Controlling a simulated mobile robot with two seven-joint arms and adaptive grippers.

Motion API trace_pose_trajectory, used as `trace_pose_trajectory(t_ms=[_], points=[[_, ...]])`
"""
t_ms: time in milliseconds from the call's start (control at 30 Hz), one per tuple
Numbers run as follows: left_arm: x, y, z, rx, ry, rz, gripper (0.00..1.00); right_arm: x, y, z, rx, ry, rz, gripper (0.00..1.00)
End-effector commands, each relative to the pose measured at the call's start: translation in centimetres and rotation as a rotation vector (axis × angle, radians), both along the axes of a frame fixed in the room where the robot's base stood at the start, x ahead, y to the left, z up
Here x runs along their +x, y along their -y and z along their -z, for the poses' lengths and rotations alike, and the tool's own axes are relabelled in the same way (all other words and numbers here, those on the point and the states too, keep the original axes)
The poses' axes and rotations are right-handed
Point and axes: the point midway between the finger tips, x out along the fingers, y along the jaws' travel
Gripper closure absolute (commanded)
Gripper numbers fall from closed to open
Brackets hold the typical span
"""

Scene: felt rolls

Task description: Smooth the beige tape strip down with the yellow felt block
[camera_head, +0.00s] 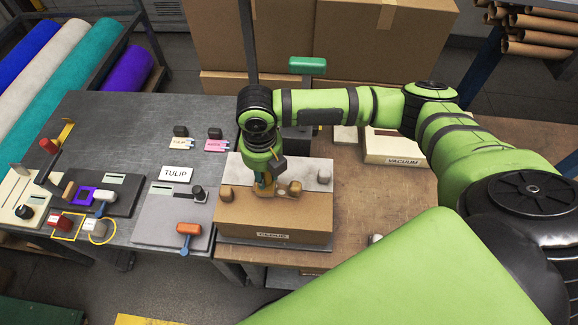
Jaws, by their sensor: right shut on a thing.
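My right gripper (264,183) points down over the near part of the brown box-like stand (265,216). Its fingers are shut on a small ochre-yellow block, the yellow felt block (264,191), which is mostly covered by the fingers. The block is low, at or just above the stand's top; I cannot tell whether it touches. I cannot make out the beige tape strip apart from the tan top surface around the gripper. My left gripper is not in view.
A pale grey sheet (312,172) lies at the stand's back. An orange-headed tool (188,229) lies to the left. A box marked VACUUM (398,150) is to the right. Bare wooden tabletop (385,205) shows there.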

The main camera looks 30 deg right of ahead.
Motion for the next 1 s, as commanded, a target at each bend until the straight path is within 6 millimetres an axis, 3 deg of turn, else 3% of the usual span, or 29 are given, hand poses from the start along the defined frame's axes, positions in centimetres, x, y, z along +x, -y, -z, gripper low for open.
trace_pose_trajectory(t_ms=[300,667,1000], points=[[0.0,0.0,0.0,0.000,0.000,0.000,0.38,0.1,-0.2,0.0,0.001,0.000,0.000,1.00],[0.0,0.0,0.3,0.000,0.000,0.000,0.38,1.6,-1.9,0.4,0.004,0.001,-0.001,1.00],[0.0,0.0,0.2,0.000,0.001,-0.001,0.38,1.5,-1.9,0.4,0.005,0.002,-0.001,1.00]])
